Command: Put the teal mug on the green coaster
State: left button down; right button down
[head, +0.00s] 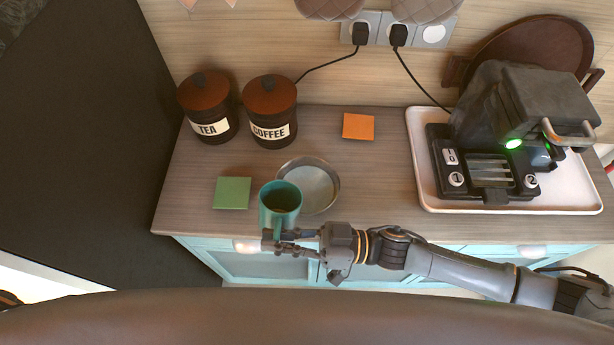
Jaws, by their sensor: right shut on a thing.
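The teal mug (279,205) is upright near the front edge of the counter, in front of a grey bowl. My right gripper (275,240) is shut on the mug at its near side, where the handle shows. The fingers partly hide the mug's lower part, and I cannot tell whether its base touches the counter. The green coaster (232,193) lies flat and bare on the counter, to the left of the mug and apart from it. My left gripper is not in view.
The grey bowl (318,187) stands just behind and right of the mug. Tea (207,108) and coffee (270,111) canisters stand behind the green coaster. An orange coaster (358,126) lies farther back. A white tray (425,190) with a black appliance (490,165) fills the right.

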aim_at(229, 197)
jog(key=k+j, duration=0.1)
jog(key=j, duration=0.3)
jog(key=k+j, duration=0.1)
jog(key=j, duration=0.3)
jog(key=k+j, duration=0.1)
jog(key=j, duration=0.3)
